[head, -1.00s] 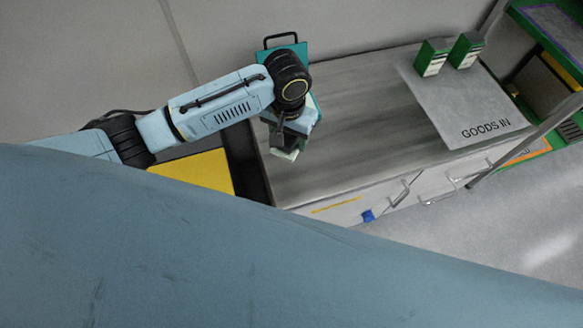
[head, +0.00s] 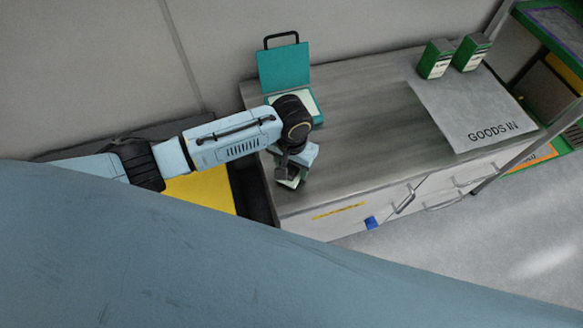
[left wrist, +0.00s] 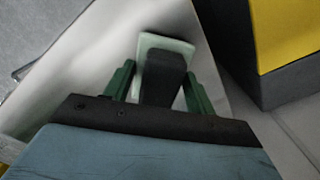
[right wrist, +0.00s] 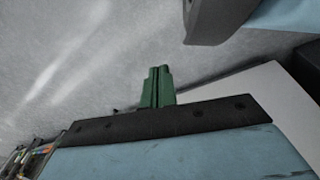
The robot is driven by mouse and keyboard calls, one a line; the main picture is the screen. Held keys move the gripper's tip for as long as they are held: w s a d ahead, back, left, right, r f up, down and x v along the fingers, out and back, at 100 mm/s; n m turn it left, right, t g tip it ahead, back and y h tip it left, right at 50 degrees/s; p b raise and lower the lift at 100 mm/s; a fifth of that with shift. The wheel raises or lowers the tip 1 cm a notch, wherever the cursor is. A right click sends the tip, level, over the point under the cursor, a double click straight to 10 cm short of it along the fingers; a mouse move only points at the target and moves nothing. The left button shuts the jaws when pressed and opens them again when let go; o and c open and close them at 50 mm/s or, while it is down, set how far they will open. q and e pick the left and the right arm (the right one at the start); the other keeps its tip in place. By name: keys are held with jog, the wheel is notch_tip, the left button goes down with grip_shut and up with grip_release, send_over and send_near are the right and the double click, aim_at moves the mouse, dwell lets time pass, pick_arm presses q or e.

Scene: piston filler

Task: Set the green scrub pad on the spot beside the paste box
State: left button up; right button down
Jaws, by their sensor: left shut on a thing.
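My left gripper (head: 288,176) is shut over the left front of the grey bench. In the left wrist view its green fingers (left wrist: 160,88) sit either side of a dark block on the pale green scrub pad (left wrist: 150,44). A pale edge of the pad (head: 291,184) shows below the gripper in the head view; whether it touches the bench is unclear. A teal case (head: 284,68) stands open at the back left of the bench. Two green-and-white boxes (head: 436,60) stand at the back right; no paste label is readable. My right gripper (right wrist: 158,87) has its fingers together, empty.
A grey GOODS IN mat (head: 455,108) covers the bench's right part. A yellow surface in a dark frame (head: 205,192) lies left of the bench. Drawer handles (head: 404,201) and a blue piece (head: 371,222) are on the front. The bench's middle is clear.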

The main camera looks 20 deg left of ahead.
pick_arm(q)
jog(key=shift+f, duration=0.55)
pick_arm(e)
jog(key=shift+w+a+r, duration=0.1)
jog(key=shift+w+r, duration=0.25)
jog(key=shift+w, duration=0.15)
pick_arm(q)
jog(key=o, duration=0.9)
jog(key=shift+f, duration=0.15)
jog(key=shift+r, duration=0.4)
notch_tip(320, 180, up, 12)
jog(key=p, duration=0.4)
jog(key=shift+f, duration=0.2)
pick_arm(e)
jog(key=s+d+f, duration=0.1)
jog(key=s+f, duration=0.2)
jog(key=s, duration=0.8)
jog(key=shift+s+d+g, duration=0.15)
jog(key=shift+d+g, duration=0.2)
jog(key=shift+g, duration=0.05)
